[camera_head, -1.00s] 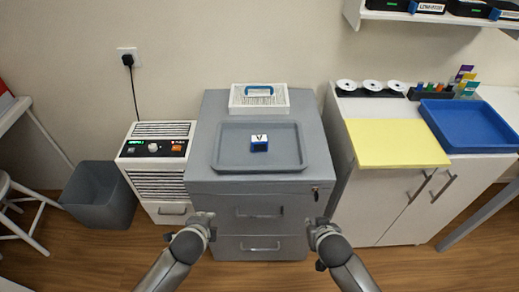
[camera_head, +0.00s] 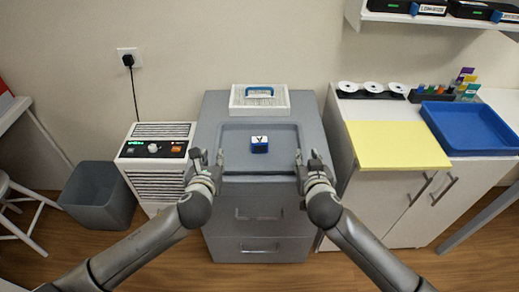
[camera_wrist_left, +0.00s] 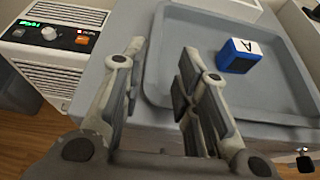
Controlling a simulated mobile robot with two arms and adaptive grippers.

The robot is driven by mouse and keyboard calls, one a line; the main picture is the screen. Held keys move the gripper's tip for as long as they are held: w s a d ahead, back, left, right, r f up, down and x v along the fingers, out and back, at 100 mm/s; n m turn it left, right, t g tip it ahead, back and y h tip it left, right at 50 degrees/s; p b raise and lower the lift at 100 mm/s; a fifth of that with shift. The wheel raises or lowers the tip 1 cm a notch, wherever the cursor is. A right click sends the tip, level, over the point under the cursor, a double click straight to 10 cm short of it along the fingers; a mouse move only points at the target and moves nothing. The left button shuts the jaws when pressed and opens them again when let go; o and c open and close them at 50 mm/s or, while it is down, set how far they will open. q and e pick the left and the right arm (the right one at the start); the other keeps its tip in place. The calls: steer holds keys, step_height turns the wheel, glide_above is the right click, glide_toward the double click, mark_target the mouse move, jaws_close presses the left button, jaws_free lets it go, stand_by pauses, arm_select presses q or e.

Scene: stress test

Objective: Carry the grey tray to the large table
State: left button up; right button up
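The grey tray (camera_head: 238,172) lies flat on top of a grey drawer cabinet (camera_head: 212,108). A blue block with a white top marked with a letter (camera_head: 259,145) sits in it; the tray (camera_wrist_left: 175,98) and block (camera_wrist_left: 238,57) also show in the left wrist view. My left gripper (camera_head: 208,158) is at the tray's left edge. Its fingers (camera_wrist_left: 160,75) are apart, with the tray's left rim lying between them in that view. My right gripper (camera_head: 307,158) is at the tray's right edge, its fingers apart. Contact with the rim cannot be told. The large table is not clearly identifiable.
A white basket with a blue handle (camera_head: 259,98) stands behind the tray. A white cabinet at right carries a yellow mat (camera_head: 397,145), a blue tray (camera_head: 470,127) and small items. At left are a white machine (camera_head: 157,150) and a grey bin (camera_head: 98,196).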

arm_select(q)
steer(key=shift+w, duration=0.1)
arm_select(e)
steer(key=shift+w, duration=0.1)
